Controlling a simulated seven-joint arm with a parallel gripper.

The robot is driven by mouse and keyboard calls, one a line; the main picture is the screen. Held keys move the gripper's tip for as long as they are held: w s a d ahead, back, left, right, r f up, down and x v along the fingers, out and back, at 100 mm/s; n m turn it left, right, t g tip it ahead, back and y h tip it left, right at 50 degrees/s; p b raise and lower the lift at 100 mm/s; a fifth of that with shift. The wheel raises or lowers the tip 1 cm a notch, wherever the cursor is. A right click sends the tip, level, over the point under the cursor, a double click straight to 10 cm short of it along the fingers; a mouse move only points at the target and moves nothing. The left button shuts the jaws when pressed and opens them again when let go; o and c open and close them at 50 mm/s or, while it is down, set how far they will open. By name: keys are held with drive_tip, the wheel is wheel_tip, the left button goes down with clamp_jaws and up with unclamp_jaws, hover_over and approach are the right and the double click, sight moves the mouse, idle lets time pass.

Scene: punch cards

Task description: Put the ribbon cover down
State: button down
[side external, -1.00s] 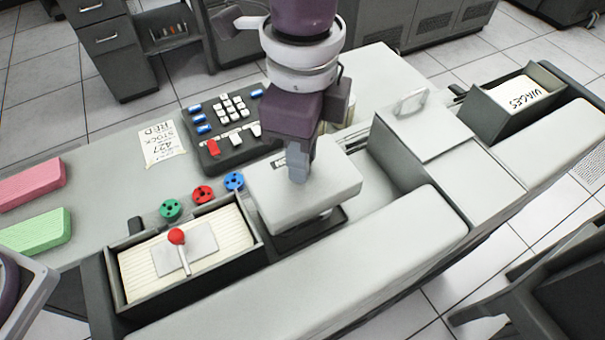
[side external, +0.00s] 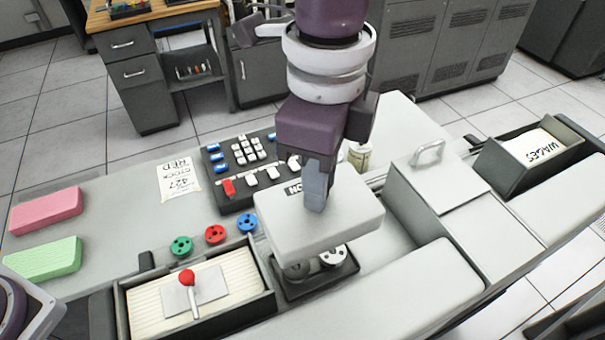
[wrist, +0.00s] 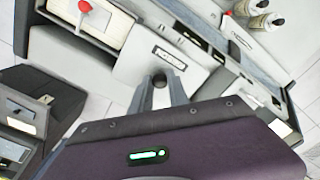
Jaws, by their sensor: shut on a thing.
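The ribbon cover (side external: 330,222) is a pale grey box-like lid with a dark label near its back edge. It hangs slightly tilted above a dark recess (side external: 318,282) in the machine, where metallic ribbon spools (side external: 332,256) show beneath its front edge. My gripper (side external: 315,200) is shut on the cover from above; the grip itself is largely hidden behind the fingers. In the wrist view the cover (wrist: 135,68) lies beyond my gripper (wrist: 161,85), its label partly readable.
Left of the recess is a card tray (side external: 150,303) with a red-knobbed lever (side external: 187,278). Green (side external: 181,246), red (side external: 214,234) and blue (side external: 247,222) spools lie behind it. A keyboard (side external: 240,170) stands at the back; a handled grey box (side external: 440,190) stands right.

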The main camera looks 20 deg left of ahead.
drive_tip(key=shift+r, duration=0.15)
wheel_tip(320, 180, up, 5)
drive_tip(key=w+a+r, duration=0.1)
drive_tip(key=w+a, duration=0.3)
drive_tip(key=a, duration=0.6)
drive_tip(key=w+a, duration=0.5)
drive_tip(key=a, duration=0.5)
drive_tip(key=s+a+f, duration=0.1)
drive_tip(key=s+a, duration=0.2)
drive_tip(key=a, duration=0.8)
drive_tip(key=s+a, duration=0.4)
drive_tip(key=a, duration=0.6)
drive_tip(key=f, duration=3.7)
drive_tip(key=shift+w+a, duration=0.1)
drive_tip(key=shift+a, duration=0.1)
